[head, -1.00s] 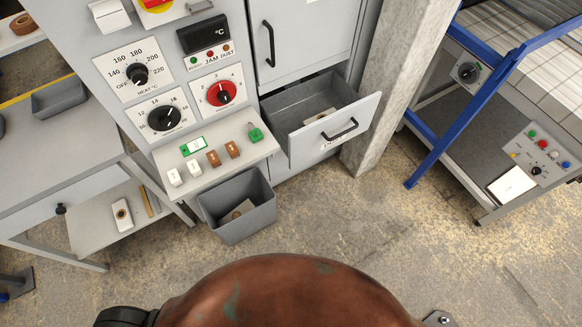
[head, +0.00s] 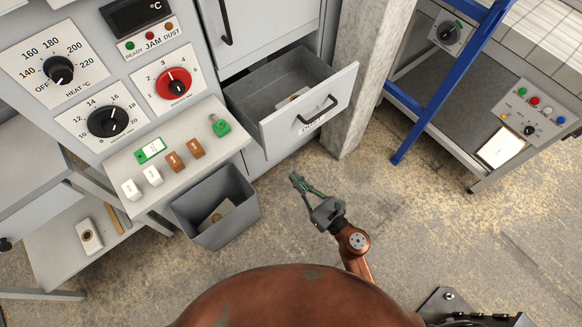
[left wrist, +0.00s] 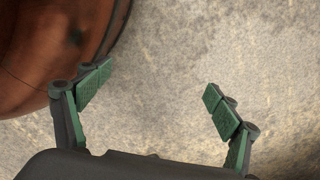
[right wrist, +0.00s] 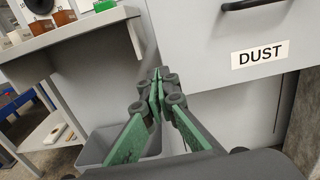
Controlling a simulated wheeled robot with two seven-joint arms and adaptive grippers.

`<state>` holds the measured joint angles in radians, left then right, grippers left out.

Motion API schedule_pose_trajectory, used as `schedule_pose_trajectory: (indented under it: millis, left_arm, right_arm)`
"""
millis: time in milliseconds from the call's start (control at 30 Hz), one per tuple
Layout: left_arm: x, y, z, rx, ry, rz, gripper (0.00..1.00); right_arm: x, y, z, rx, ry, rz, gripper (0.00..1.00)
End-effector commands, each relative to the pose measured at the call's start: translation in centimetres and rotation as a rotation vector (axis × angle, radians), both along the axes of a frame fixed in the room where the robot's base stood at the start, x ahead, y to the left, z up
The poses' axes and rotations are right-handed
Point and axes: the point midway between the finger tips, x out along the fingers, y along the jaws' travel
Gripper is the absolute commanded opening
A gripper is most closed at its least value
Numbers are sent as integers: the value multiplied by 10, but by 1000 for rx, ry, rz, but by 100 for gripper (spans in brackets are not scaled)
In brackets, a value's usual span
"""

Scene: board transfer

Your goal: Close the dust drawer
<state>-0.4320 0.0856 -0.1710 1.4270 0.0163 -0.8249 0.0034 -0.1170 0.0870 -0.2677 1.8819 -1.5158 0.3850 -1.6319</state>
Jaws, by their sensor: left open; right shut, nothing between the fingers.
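The dust drawer (head: 332,108) is pulled out of the grey cabinet in the head view, with a pale piece lying inside it. Its front carries a black bar handle (head: 318,115) above a label. In the right wrist view, the drawer front (right wrist: 195,45) with its DUST label (right wrist: 259,54) is close ahead. My right gripper (head: 296,180) is shut and empty, below and in front of the drawer, apart from it in the head view. It also shows in the right wrist view (right wrist: 157,78). My left gripper (left wrist: 152,80) is open and empty above bare floor.
A grey bin (head: 246,196) stands on the floor below the control shelf (head: 195,135), left of my right gripper. A concrete pillar (head: 356,90) rises right of the drawer. A blue-framed machine (head: 440,95) stands farther right. The floor in front is clear.

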Motion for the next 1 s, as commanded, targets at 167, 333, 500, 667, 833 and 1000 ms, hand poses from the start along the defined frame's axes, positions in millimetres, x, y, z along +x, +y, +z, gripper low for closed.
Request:
schedule_pose_trajectory:
  millis: [167, 333, 500, 667, 833, 1000]
  left_arm:
    - [-1, 0, -1, 0, 0, -1, 84]
    - [1, 0, 0, 0, -1, -1, 84]
    - [5, 0, 4, -1, -1, 2, 84]
    - [10, -1, 8, -2, -2, 4, 84]
    - [13, -1, 13, -2, -2, 5, 84]
    - [11, -1, 14, -2, 0, 6, 84]
  right_arm:
    - [29, 20, 2, 5, -1, -2, 0]
    - [58, 41, 1, 7, 1, -3, 0]
    - [82, 59, 0, 8, 3, -3, 0]
    - [96, 69, -1, 8, 4, -3, 0]
    - [102, 73, 0, 6, 5, -4, 0]
    - [103, 73, 0, 6, 5, -4, 0]
